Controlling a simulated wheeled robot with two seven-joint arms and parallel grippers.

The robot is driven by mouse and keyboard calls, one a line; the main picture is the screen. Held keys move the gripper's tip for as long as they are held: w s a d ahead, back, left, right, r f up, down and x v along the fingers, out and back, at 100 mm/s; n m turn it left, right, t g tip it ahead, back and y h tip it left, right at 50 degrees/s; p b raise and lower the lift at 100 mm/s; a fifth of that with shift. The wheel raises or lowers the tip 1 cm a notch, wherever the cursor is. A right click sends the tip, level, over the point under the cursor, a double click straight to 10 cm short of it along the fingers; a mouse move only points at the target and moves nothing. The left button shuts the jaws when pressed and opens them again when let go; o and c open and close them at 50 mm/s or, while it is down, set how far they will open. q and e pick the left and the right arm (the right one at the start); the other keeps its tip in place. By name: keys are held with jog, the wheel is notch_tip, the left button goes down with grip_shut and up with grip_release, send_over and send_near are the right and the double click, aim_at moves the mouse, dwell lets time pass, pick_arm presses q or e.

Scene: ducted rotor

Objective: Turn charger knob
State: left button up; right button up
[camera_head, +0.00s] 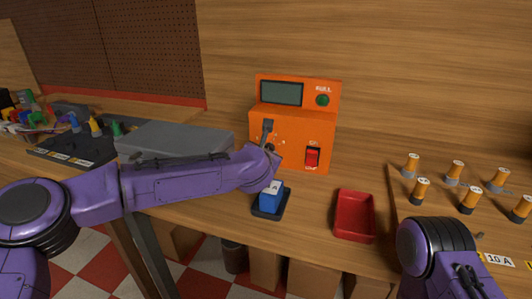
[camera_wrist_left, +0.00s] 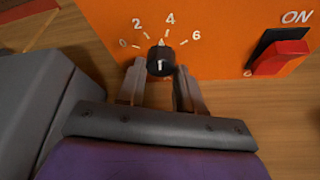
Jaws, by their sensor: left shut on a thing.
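The orange charger (camera_head: 322,125) stands against the wooden wall with a dark display, a green light marked FULL and a red switch. Its black knob (camera_wrist_left: 160,60) shows in the left wrist view below a dial printed 0, 2, 4, 6. A white mark at the knob's top edge points up, between 2 and 4. My left gripper (camera_wrist_left: 160,84) has one finger on each side of the knob and is shut on it. In the head view my left gripper (camera_head: 269,138) is at the charger's front and partly hides the dial. My right gripper is out of view.
The red switch (camera_wrist_left: 279,58) marked ON is right of the knob. A blue battery (camera_head: 271,197) sits in a dark holder below my left wrist. Several orange-and-black cylinders stand at the right. A grey box (camera_head: 172,142) is left of the charger.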

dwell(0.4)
pick_arm(q)
jog(key=o, duration=1)
jog(key=shift+o, duration=0.2)
jog(key=b+v, duration=0.1)
jog(key=v, duration=0.9)
jog(key=shift+s+b, duration=0.3)
jog(key=shift+b, duration=0.1)
